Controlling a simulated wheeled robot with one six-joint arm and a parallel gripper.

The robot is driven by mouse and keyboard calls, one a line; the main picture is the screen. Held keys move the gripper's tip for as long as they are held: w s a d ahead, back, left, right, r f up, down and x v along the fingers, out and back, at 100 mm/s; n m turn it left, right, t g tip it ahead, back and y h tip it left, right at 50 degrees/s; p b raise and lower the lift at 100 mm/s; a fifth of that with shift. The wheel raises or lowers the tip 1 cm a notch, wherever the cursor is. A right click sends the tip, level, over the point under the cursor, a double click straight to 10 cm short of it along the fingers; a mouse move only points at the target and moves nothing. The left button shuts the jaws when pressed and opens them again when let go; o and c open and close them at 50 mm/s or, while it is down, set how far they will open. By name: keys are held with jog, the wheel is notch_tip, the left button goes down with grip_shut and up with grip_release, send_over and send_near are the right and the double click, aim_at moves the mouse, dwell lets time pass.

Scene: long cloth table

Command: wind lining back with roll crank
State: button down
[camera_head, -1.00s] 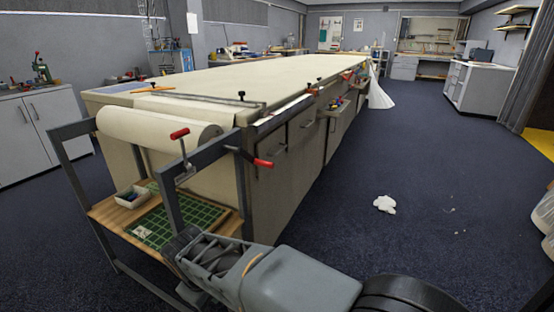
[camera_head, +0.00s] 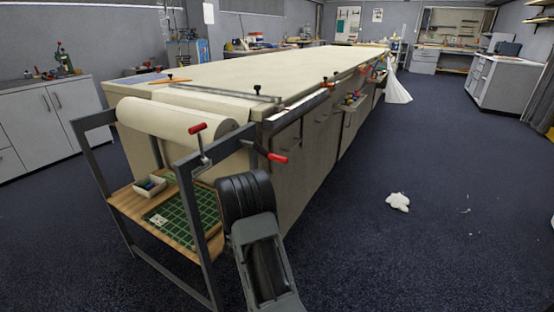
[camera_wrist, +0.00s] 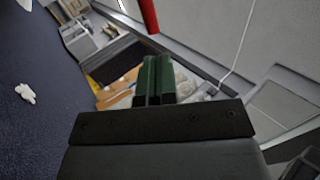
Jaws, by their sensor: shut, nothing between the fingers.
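The cream lining roll (camera_head: 165,120) hangs across a grey frame (camera_head: 187,215) at the near end of the long table. Its cloth runs onto the cream tabletop (camera_head: 270,68). A red-handled crank (camera_head: 198,129) stands up by the roll's right end. A second red handle (camera_head: 278,158) sticks out to the right on a dark bar. My wrist is just below that second handle in the head view, hiding the fingers. In the wrist view my gripper (camera_wrist: 156,60) is shut and empty. A red handle (camera_wrist: 148,14) shows beyond the fingertips; I cannot tell which one.
The frame's wooden shelf (camera_head: 125,203) holds a green mat (camera_head: 165,220) and a small tray (camera_head: 149,190). White cloth (camera_head: 398,90) hangs off the table's far right. A white scrap (camera_head: 398,201) lies on the floor. The floor right of the table is mostly open.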

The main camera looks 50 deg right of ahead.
aim_at(264, 151)
jog(key=shift+n+t, duration=0.4)
jog(key=shift+n, duration=0.1)
jog(key=x, duration=1.3)
jog(key=shift+w+d+r+p, duration=0.25)
jog(key=shift+w+d+p, duration=0.05)
jog(key=shift+p, duration=0.05)
